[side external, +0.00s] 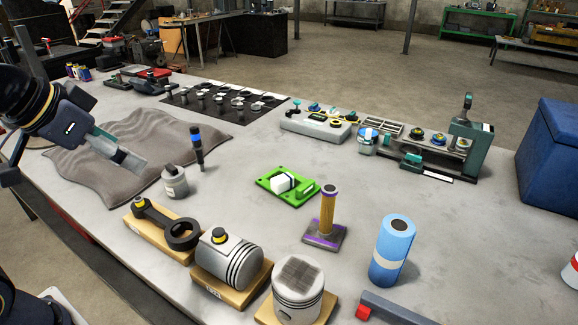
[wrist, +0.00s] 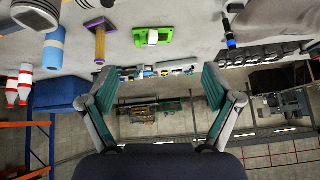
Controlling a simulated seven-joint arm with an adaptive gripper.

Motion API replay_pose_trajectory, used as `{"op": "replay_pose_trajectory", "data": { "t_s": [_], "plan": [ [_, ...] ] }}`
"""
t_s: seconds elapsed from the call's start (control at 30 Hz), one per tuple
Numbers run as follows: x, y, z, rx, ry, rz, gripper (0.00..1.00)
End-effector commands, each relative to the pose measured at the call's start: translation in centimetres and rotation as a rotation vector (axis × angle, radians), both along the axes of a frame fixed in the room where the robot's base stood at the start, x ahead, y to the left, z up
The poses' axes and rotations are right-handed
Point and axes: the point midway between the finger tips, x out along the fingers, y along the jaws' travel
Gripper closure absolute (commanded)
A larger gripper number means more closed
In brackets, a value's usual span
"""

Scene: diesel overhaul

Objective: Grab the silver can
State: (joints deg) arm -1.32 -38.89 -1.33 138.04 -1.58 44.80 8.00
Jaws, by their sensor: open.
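The silver can (side external: 175,183) is a small grey can with a dark cap. It stands upright on the grey table, in front of a rumpled grey cloth. My gripper (side external: 132,162) is in the air over the cloth, up and to the left of the can in the side external view, apart from it. In the wrist view my gripper (wrist: 160,80) has its fingers wide apart with nothing between them. I cannot clearly make out the can in the wrist view.
A black-and-blue torch-like tool (side external: 197,148) stands just behind the can. A rod on a wooden block (side external: 150,238) and a piston (side external: 228,258) lie in front. A green tray (side external: 288,187) and yellow-handled tool (side external: 328,214) stand to the right. Bare table separates the can from the tray.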

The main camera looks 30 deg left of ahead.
Motion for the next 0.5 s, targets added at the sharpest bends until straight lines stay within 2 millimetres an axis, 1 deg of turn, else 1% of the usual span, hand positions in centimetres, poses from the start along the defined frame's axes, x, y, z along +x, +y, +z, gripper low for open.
{"op": "replay_pose_trajectory", "data": {
  "t_s": [0.03, 0.07, 0.1, 0.17, 0.2, 0.27, 0.3, 0.37, 0.4, 0.5],
  "plan": [
    [2.0, 0.6, 0.3, 0.016, -0.002, 0.004, 0.11],
    [3.3, 1.0, 0.5, 0.026, -0.004, 0.006, 0.11],
    [5.2, 1.7, 0.6, 0.039, -0.004, 0.014, 0.11],
    [7.9, 3.3, 0.2, 0.052, 0.003, 0.033, 0.11],
    [9.8, 4.6, -0.3, 0.056, 0.013, 0.049, 0.11],
    [12.3, 6.9, -1.6, 0.055, 0.034, 0.082, 0.11],
    [13.6, 8.7, -2.8, 0.048, 0.051, 0.108, 0.11],
    [15.2, 11.3, -4.8, 0.031, 0.081, 0.149, 0.11],
    [15.9, 12.9, -6.2, 0.016, 0.100, 0.177, 0.11],
    [16.3, 16.3, -9.6, -0.030, 0.155, 0.247, 0.11]
  ]
}}
